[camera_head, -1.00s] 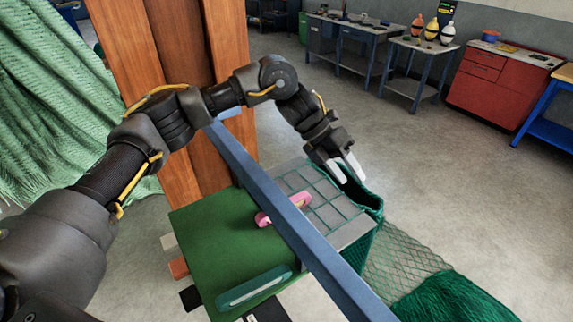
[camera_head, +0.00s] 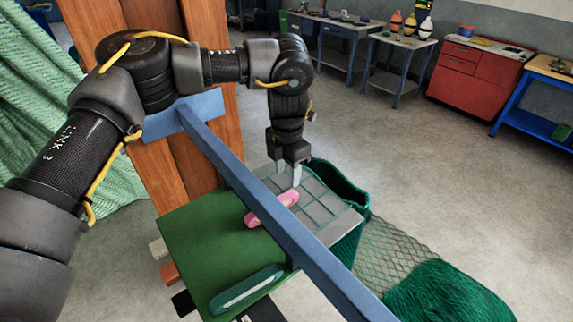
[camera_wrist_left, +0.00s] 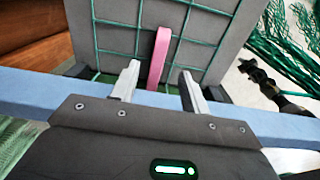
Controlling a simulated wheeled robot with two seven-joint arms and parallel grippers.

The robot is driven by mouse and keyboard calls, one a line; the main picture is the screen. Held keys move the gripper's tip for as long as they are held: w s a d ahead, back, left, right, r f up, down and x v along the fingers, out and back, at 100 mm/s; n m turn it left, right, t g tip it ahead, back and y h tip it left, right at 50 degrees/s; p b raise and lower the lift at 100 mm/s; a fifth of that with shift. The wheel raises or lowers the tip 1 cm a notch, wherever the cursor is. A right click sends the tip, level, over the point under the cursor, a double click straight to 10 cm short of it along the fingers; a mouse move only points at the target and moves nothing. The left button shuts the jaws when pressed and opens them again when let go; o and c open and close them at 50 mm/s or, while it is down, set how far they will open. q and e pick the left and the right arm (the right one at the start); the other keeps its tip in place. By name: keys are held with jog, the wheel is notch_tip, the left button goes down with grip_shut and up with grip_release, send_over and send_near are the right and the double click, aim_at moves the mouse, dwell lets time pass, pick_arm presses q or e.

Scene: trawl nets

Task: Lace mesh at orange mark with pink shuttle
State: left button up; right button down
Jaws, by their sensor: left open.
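The pink shuttle (camera_head: 286,198) lies at the edge between the green board and the grey mesh panel, partly hidden by a blue bar. It shows in the left wrist view (camera_wrist_left: 159,56) as a pink strip between the fingers. The green mesh (camera_head: 322,210) is stretched in squares over the grey panel. My left gripper (camera_head: 288,178) points down above the shuttle and panel. In the left wrist view the gripper (camera_wrist_left: 160,72) is open, its fingers either side of the shuttle; I cannot tell if they touch it. I cannot make out the orange mark.
The blue bar (camera_head: 240,172) crosses diagonally in front of the panel. A green shuttle (camera_head: 247,289) lies at the green board's (camera_head: 205,235) near edge. Netting (camera_head: 400,255) hangs right of the panel. Wooden planks (camera_head: 207,75) stand behind. Benches and a red cabinet (camera_head: 475,75) are far off.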

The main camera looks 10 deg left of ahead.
aim_at(288, 195)
pick_arm(q)
notch_tip(288, 195, down, 8)
jog(key=p, duration=0.3)
jog(key=shift+f, duration=0.8)
pick_arm(e)
jog(key=shift+r, duration=1.8)
jog(key=shift+a, duration=0.1)
pick_arm(q)
grip_shut()
jog(key=shift+w+d, duration=0.1)
jog(key=shift+w, duration=0.05)
pick_arm(e)
jog(key=shift+f, duration=0.1)
